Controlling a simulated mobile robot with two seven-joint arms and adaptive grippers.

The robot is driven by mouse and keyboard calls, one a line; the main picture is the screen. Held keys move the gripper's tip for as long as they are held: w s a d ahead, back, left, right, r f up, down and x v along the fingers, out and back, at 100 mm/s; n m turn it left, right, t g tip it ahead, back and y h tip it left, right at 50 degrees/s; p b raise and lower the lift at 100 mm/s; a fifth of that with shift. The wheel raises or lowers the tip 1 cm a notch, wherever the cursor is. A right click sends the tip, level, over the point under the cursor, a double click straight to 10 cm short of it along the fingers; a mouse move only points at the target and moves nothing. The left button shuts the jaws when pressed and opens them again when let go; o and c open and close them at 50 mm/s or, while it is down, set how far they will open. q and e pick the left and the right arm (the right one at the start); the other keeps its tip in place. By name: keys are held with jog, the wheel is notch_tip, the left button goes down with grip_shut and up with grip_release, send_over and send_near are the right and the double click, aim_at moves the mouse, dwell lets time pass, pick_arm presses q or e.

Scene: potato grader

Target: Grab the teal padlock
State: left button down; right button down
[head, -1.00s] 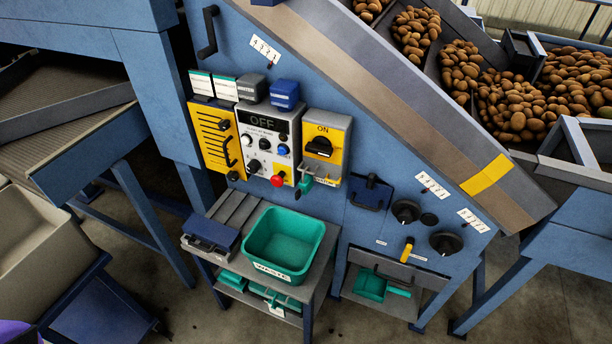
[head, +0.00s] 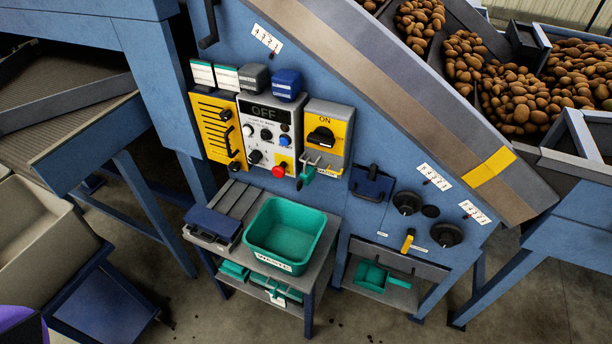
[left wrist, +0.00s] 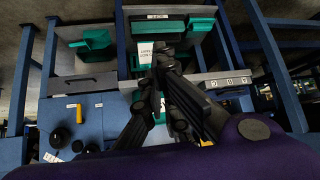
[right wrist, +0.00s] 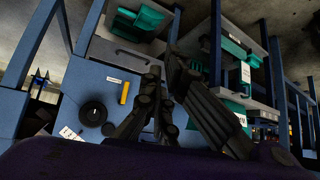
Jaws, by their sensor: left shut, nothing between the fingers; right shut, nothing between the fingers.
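The teal padlock (head: 306,173) hangs at the lower left of the yellow and grey ON switch box (head: 327,136) on the blue machine panel, in the head view. It is small there, and I cannot make out its shackle clearly. I cannot pick it out surely in either wrist view. My left gripper (left wrist: 163,50) is shut and empty in the left wrist view. My right gripper (right wrist: 164,66) is shut and empty in the right wrist view. Neither gripper shows in the head view.
A teal waste tub (head: 250,237) and a dark blue box (head: 212,224) stand on a grey bench below the panel. A teal scoop (head: 370,277) lies on a shelf to the right. A red button (head: 280,169) sits left of the padlock. A beige bin (head: 35,235) stands at left.

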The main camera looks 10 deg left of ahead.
pick_arm(q)
jog(key=c, duration=2.4)
grip_release()
jog(key=o, duration=0.8)
jog(key=w+d+r+t, duration=0.1)
jog(key=w+r, duration=0.1)
jog(key=w, duration=0.3)
jog(key=w+d+r+t, duration=0.1)
jog(key=w+r, duration=0.1)
jog(key=w, duration=0.4)
jog(key=w+d+r+t+h, duration=0.1)
jog(key=w+r, duration=0.2)
jog(key=w, duration=0.3)
jog(key=shift+w+d, duration=0.15)
jog(key=shift+o, duration=0.2)
jog(key=m+t+h, duration=0.3)
jog(key=t+h, duration=0.1)
send_near(304, 178)
jog(key=shift+x, duration=4.15)
